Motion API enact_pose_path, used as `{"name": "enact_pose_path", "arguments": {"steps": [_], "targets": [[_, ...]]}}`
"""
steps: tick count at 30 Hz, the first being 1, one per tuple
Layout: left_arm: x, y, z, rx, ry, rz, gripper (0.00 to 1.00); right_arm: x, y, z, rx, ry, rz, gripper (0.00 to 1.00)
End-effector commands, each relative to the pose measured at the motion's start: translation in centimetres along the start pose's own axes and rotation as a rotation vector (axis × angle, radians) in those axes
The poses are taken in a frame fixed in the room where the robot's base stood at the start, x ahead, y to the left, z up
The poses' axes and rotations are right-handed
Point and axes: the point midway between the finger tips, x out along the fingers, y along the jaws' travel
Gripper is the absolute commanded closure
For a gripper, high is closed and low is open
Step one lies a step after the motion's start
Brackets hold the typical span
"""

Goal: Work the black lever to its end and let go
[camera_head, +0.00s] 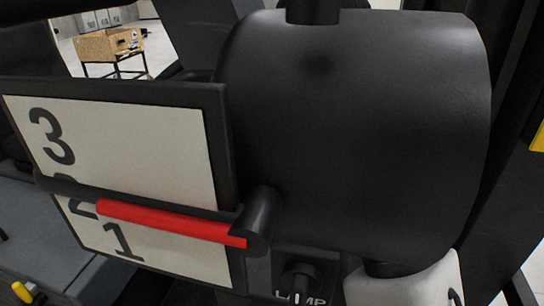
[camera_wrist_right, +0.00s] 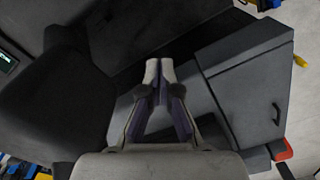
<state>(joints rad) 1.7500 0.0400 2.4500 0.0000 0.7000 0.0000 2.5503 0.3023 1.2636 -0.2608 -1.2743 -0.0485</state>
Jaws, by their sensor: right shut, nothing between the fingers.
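The black lever (camera_head: 75,192) lies across the front of a white number panel marked 3, 2 and 1. It has a red strip along it and joins a round black hub (camera_head: 262,215) at its right end. It crosses the panel at the 2, partly hiding that number. My right gripper (camera_wrist_right: 159,72) shows in the wrist view with its fingertips together and nothing between them. I see no contact between it and the lever. My left gripper is not in view.
A large black rounded housing (camera_head: 360,130) fills the middle and right of the head view. A small black knob (camera_head: 300,278) sits below the hub. A grey cabinet (camera_wrist_right: 245,85) with a handle stands right of the gripper in the wrist view. A wooden crate (camera_head: 108,45) stands far back.

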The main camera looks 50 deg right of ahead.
Motion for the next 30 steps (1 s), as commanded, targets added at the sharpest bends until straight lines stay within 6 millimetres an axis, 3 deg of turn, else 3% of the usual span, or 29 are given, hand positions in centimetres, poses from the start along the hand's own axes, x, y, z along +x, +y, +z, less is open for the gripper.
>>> {"name": "enact_pose_path", "arguments": {"steps": [24,30], "targets": [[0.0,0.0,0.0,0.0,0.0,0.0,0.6,-7.5,-0.1,0.0,-0.001,0.0,0.003,1.0],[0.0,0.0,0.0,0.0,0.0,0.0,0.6,-7.8,-0.1,0.0,-0.002,-0.001,0.003,1.0]]}}
